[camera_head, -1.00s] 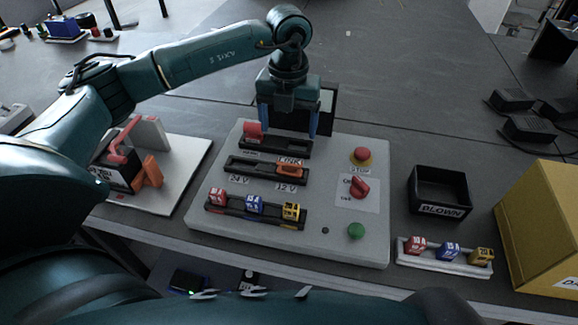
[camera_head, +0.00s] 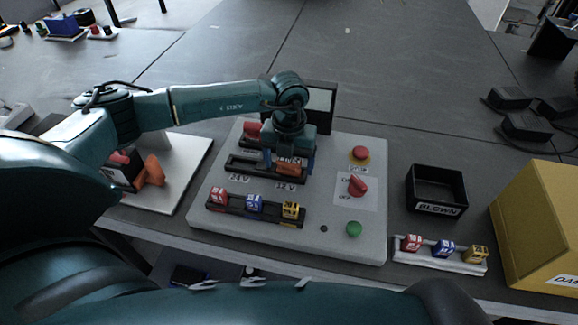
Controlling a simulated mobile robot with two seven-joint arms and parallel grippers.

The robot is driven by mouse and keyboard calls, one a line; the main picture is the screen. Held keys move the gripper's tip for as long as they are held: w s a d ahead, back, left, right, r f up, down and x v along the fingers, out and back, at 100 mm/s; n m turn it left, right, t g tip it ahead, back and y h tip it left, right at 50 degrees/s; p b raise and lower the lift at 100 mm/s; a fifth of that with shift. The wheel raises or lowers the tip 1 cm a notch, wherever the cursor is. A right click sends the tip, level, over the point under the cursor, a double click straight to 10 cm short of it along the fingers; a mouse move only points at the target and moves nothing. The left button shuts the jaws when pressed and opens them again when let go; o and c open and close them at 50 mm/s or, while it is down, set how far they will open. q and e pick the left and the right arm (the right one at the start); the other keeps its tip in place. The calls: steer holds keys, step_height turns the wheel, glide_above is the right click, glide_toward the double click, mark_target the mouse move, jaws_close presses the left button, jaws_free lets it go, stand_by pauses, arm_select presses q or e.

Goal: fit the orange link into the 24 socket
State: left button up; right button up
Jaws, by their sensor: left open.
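The orange link (camera_head: 287,168) sits at the right end of a black two-place holder (camera_head: 241,163) on the light grey panel, above the 12 V label (camera_head: 285,187). The left end of that holder, above the 24 V label (camera_head: 239,178), looks empty. My left gripper (camera_head: 289,164) points down over the orange link. Its blue fingers are apart, one to each side of the link. The gripper body hides part of the link and the holder's back edge; contact cannot be told. My right gripper is not in view.
The panel carries a red stop button (camera_head: 361,153), a red rotary switch (camera_head: 357,186), a green button (camera_head: 353,229) and a row of coloured fuses (camera_head: 254,203). A black BLOWN bin (camera_head: 437,190), a spare-fuse rack (camera_head: 440,255) and a yellow box (camera_head: 540,235) stand right.

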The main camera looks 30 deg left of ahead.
arm_select(q)
steer(key=c, duration=1.1)
steer(key=shift+o, duration=0.2)
steer(key=shift+r, duration=0.15)
